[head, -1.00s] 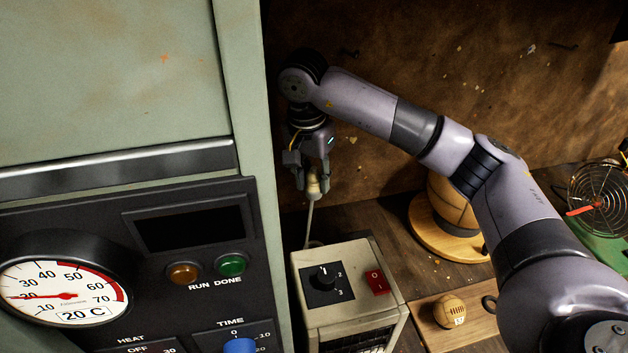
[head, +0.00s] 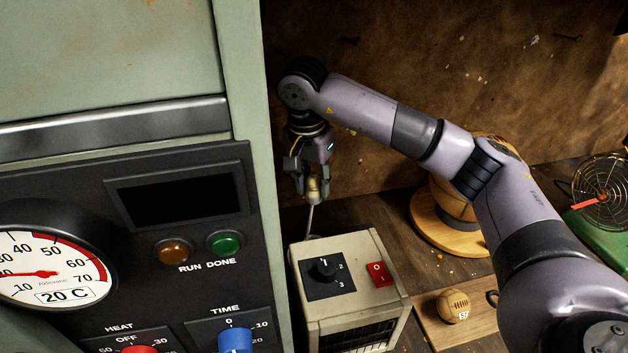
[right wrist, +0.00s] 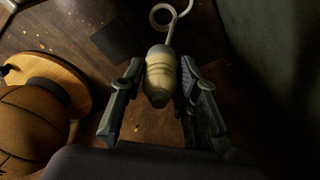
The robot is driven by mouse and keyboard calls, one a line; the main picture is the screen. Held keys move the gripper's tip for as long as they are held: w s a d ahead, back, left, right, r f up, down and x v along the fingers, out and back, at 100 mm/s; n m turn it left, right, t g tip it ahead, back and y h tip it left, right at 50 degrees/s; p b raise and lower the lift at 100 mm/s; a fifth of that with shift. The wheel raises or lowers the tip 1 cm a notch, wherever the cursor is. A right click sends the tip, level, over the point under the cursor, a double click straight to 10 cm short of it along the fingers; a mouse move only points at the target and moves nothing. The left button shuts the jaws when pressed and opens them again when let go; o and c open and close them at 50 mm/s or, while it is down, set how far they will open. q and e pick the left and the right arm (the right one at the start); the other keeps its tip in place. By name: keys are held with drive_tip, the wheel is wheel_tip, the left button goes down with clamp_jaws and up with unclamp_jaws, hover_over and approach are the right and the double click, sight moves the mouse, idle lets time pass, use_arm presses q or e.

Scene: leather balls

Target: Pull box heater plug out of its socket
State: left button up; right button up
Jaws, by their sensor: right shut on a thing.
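My right gripper (head: 312,190) hangs behind the box heater, near the cabinet's edge, pointing down. It is shut on the cream box heater plug (head: 313,190), which also shows between the fingers in the right wrist view (right wrist: 160,78). The plug's pale cord (head: 309,218) runs down from it behind the heater. The box heater (head: 345,245) is a beige case with a black knob and a red switch. I cannot make out the socket; the plug appears held in the air, clear of any socket face. My left gripper is not in view.
A green cabinet with a control panel (head: 130,200) fills the left. A large ball (head: 450,212) sits on a round wooden stand (head: 428,227) to the right. A small ball (head: 454,306) rests on a board. A fan (head: 600,190) stands at far right.

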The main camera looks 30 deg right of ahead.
wheel_tip(320, 180, down, 10)
drive_tip(key=b, duration=0.7)
idle(1.7)
drive_tip(key=shift+r, duration=0.2)
